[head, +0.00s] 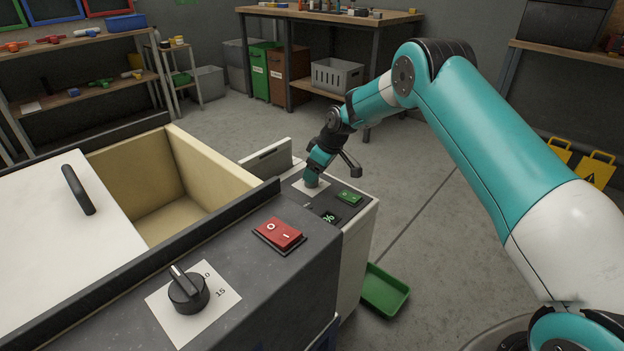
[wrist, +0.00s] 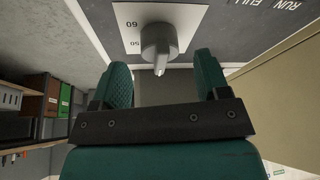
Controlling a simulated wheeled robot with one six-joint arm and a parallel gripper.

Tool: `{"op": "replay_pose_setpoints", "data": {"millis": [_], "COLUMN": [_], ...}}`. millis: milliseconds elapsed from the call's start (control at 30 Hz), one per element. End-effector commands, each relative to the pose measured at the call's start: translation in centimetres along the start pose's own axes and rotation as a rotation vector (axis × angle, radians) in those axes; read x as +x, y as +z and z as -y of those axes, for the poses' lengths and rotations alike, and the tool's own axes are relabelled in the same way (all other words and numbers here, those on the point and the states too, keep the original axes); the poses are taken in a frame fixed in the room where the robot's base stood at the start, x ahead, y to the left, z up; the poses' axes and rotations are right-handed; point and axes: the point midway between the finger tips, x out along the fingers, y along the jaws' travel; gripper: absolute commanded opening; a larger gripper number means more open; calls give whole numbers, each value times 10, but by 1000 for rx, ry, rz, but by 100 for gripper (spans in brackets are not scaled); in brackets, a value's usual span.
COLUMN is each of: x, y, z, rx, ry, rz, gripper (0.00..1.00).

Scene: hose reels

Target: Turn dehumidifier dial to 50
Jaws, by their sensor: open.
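The dehumidifier (head: 357,235) is a pale box with a dark top panel, beyond the red switch. Its grey dial (wrist: 158,42) sits on a white plate (wrist: 188,17) in the wrist view. The dial's pointer end faces the bottom of that picture, towards my gripper. Numbers that look like 60 and 50 show upside down left of the dial. My gripper (wrist: 162,70) is open, with one finger on each side below the dial; I cannot tell whether either touches it. In the head view my gripper (head: 314,176) is over the plate and hides the dial.
A green switch (head: 349,197) and a small percent display (head: 329,217) lie beside the dial plate. Nearer are a red rocker switch (head: 280,233), a black timer knob (head: 188,290) and an open cream bin (head: 215,165). A green tray (head: 384,290) is on the floor.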

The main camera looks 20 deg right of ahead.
Motion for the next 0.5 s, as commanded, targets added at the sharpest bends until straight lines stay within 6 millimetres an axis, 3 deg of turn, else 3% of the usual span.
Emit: {"op": "replay_pose_setpoints", "data": {"millis": [200,500], "x": [27,31], "y": [0,0], "z": [0,0], "rx": [0,0], "ry": [-1,0], "rz": [0,-1], "gripper": [69,69]}}
